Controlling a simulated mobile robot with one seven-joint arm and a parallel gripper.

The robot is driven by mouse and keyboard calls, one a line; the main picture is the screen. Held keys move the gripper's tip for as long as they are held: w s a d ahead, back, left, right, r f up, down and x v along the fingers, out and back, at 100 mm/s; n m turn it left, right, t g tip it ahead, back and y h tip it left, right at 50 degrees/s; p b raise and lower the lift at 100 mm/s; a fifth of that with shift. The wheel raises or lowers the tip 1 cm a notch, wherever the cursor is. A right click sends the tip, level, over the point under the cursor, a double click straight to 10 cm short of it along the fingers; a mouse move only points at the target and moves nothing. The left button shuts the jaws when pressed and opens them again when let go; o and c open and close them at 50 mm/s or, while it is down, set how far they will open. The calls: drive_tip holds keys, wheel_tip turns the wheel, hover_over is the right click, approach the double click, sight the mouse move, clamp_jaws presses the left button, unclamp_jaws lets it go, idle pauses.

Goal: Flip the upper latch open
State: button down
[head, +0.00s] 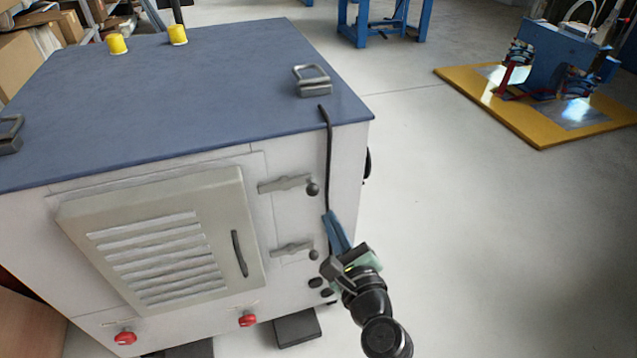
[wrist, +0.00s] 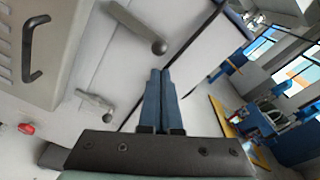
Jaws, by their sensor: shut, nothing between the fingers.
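The upper latch (head: 288,184) is a grey lever on the front of the white cabinet, right of the vented door. It lies roughly level, with a dark ball knob at its right end. The upper latch also shows at the top of the wrist view (wrist: 132,22). My gripper (head: 331,214) has blue fingers, shut and empty, near the cabinet's right front edge, lower than the upper latch's knob and to its right. In the wrist view the fingertips (wrist: 160,71) point up the picture, just below that knob and apart from it in the picture. The true gap is unclear.
A similar lower latch (head: 291,248) sits below. The vented door (head: 160,240) has a dark handle (head: 239,254). A black cable (head: 329,150) runs down the cabinet's right front edge, close to my fingers. Red knobs (head: 247,320) sit low.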

sight(288, 188)
drive_tip(key=f+m, duration=0.1)
drive_tip(key=s+f+m, duration=0.1)
drive_tip(key=f, duration=0.1)
drive_tip(key=f+m, duration=0.1)
drive_tip(key=m, duration=0.1)
drive_tip(key=shift+s+d+f+g, duration=0.3)
drive_tip(key=shift+s+d, duration=0.1)
drive_tip(key=shift+w, duration=0.1)
drive_tip(key=b+x, duration=0.3)
drive_tip(key=x, duration=0.7)
drive_tip(key=r, duration=0.1)
drive_tip(key=r+p, duration=0.1)
drive_tip(key=s+r+p, duration=0.1)
drive_tip(key=r, duration=0.1)
drive_tip(key=shift+a, duration=0.25)
